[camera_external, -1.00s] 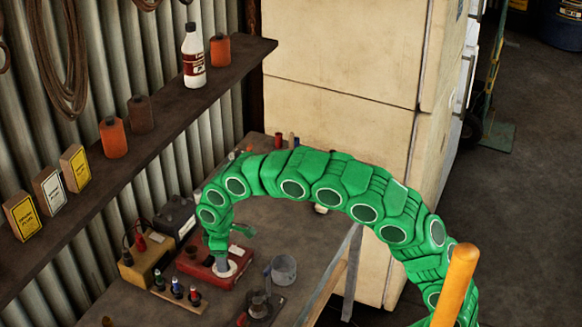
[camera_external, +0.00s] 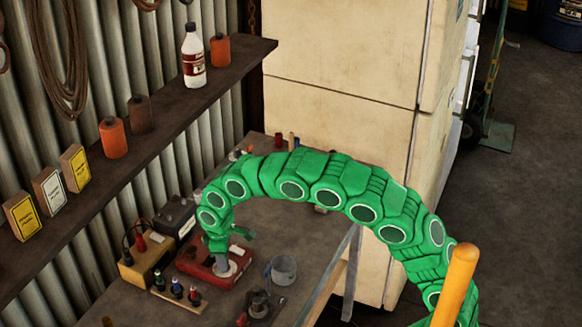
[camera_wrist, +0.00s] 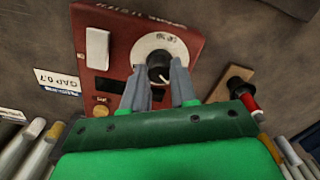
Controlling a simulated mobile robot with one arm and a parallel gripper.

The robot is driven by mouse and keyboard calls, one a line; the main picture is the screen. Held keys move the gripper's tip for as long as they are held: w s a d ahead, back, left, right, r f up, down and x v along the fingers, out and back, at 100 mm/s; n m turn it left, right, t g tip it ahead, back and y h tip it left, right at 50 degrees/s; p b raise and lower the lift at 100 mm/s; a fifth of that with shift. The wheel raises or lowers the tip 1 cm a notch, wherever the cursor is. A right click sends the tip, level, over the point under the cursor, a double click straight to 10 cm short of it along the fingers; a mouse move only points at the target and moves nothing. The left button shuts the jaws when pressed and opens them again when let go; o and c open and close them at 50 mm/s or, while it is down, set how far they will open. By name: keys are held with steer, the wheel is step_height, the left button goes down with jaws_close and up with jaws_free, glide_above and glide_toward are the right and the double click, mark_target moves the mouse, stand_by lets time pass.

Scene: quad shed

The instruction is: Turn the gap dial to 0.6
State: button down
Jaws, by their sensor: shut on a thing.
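The red tester box (camera_external: 192,263) sits on the bench, and its face fills the upper middle of the wrist view (camera_wrist: 120,18). A white dial plate (camera_wrist: 150,44) with dark marks lies on it, with a black knob (camera_wrist: 159,66) carrying a pale pointer line at its centre. My gripper (camera_wrist: 160,76) is shut on the knob, one grey finger on each side. In the external view my gripper (camera_external: 222,264) points down at the dial. The fingers cover part of the plate, and I cannot read its marks.
The box also has a white block (camera_wrist: 97,48) and a small display (camera_wrist: 109,85). A rack of coloured plugs (camera_external: 177,291), a yellow box (camera_external: 145,262) and a grey cup (camera_external: 283,270) stand close around.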

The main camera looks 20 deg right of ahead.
steer(key=m, duration=0.4)
steer(key=shift+d+m, duration=0.1)
steer(key=shift+m, duration=1.5)
steer(key=c, duration=0.9)
jaws_free()
steer(key=shift+r, duration=3.9)
